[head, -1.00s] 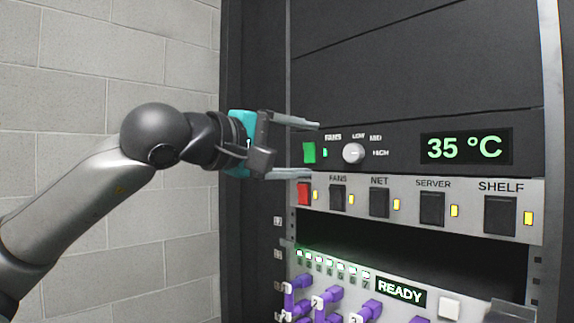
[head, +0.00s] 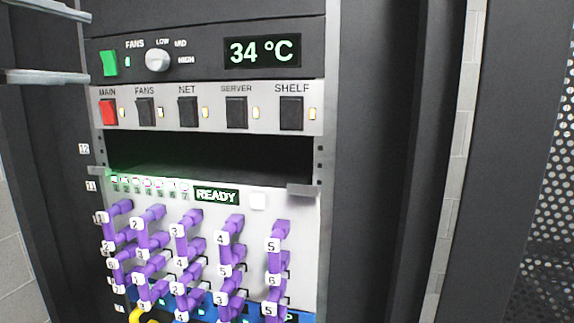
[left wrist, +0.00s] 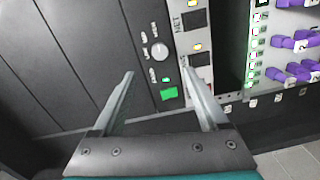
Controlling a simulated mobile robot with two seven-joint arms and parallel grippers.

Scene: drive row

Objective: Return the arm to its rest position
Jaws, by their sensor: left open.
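My left gripper (head: 88,46) shows only as two grey fingers at the left edge of the head view; its arm is out of frame. The fingers are apart and empty, left of the fan panel's green switch (head: 109,63). In the left wrist view the open fingers (left wrist: 157,70) point toward the rack front, with the green switch (left wrist: 169,93) and round knob (left wrist: 160,52) beyond them. Nothing is between the fingers. Whether a fingertip touches the panel cannot be told. My right gripper is not in view.
A display (head: 262,51) reads 34 °C. Below are a red MAIN switch (head: 108,112) and a row of black switches. An empty dark slot (head: 210,157) lies above a READY panel (head: 216,196) with several purple plugs. A perforated panel (head: 545,200) stands at right.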

